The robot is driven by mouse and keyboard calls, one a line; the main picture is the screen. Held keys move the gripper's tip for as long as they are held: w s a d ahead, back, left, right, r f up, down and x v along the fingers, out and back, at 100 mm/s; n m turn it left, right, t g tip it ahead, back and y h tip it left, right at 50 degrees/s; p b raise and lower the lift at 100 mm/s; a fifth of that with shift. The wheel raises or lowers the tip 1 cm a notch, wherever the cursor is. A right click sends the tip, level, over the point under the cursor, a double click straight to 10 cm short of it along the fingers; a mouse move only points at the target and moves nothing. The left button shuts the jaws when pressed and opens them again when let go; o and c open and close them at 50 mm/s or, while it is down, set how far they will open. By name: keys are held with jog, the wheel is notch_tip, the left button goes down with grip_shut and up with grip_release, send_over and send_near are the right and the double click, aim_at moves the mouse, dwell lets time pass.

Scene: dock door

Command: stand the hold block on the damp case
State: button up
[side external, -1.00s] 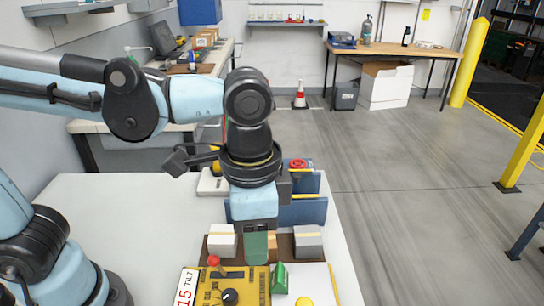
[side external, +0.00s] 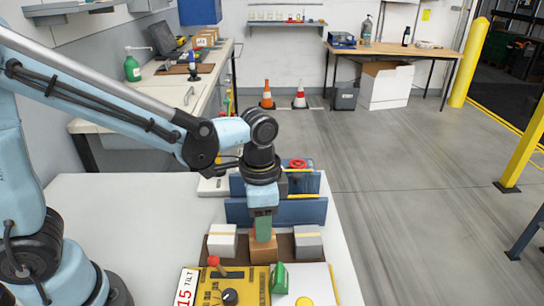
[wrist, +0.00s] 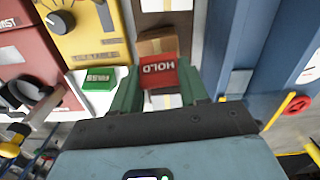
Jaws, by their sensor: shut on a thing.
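My gripper (side external: 263,229) is shut on the red hold block (wrist: 170,76), whose white HOLD lettering appears upside down in the wrist view. The block sits between the green fingers (wrist: 157,92); in the side view it is hidden by the gripper. The gripper is over the brown case (side external: 263,248), the middle of three in a row. This case also shows just beyond the block in the wrist view (wrist: 157,43). A white case (side external: 222,241) stands left and a grey case (side external: 308,242) right. No damp marking is readable, and contact below the block cannot be told.
A yellow panel (side external: 256,284) with a red-knobbed lever and black dial is in front of the cases. A green block (side external: 280,279), marked PASS in the wrist view, stands beside it on a white surface. Blue upright panels (side external: 300,212) stand close behind. The left table top is clear.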

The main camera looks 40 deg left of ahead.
jog(key=shift+f, duration=0.9)
jog(key=shift+f, duration=0.15)
jog(key=o, duration=1)
notch_tip(320, 180, up, 12)
jog(key=shift+f, duration=0.2)
jog(key=shift+a+r, duration=0.1)
jog(key=shift+r, duration=0.25)
jog(key=shift+s+a+f+n+t, duration=0.55)
jog(key=shift+a+n+t, duration=0.7)
jog(key=shift+a, duration=0.55)
jog(key=shift+s+a+f+n+t, duration=0.6)
jog(key=shift+a+n+t, duration=0.65)
jog(key=shift+a, duration=0.5)
jog(key=shift+s+a+f+n+t, duration=0.55)
jog(key=shift+a+n+t, duration=0.7)
jog(key=shift+a, duration=0.55)
